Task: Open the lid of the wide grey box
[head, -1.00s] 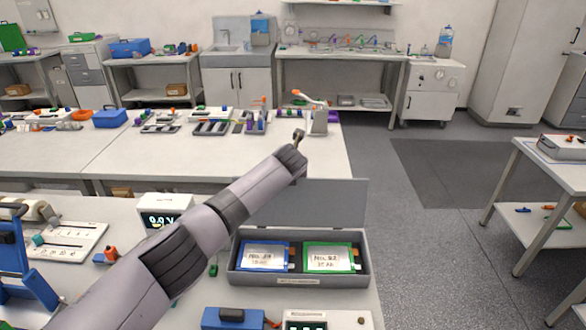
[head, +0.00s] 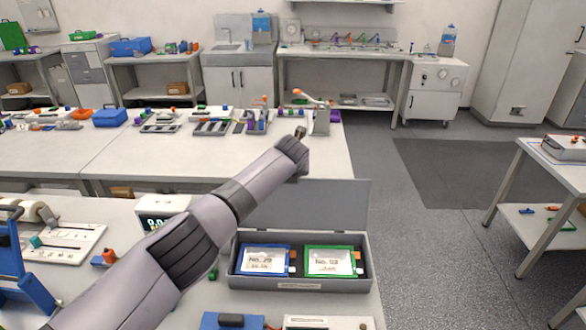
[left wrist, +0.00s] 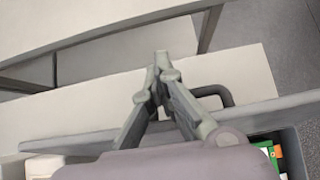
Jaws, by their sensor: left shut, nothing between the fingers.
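The wide grey box (head: 300,284) stands on the near bench with its lid (head: 338,203) raised upright at the back. Inside lie a blue-edged pouch cell (head: 264,260) and a green-edged pouch cell (head: 330,261). My left arm crosses in front of the left part of the lid. My left gripper (head: 301,131) is above and beyond the lid in the head view. In the left wrist view the gripper (left wrist: 161,60) is shut and empty, near a dark handle (left wrist: 218,92) by the lid's edge (left wrist: 255,115). My right gripper is not in view.
A display unit (head: 158,210) stands left of the box, partly behind my arm. A blue case (head: 228,321) and a white device (head: 325,322) sit in front. A second bench (head: 215,160) with racks and small parts lies behind. Open floor is to the right.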

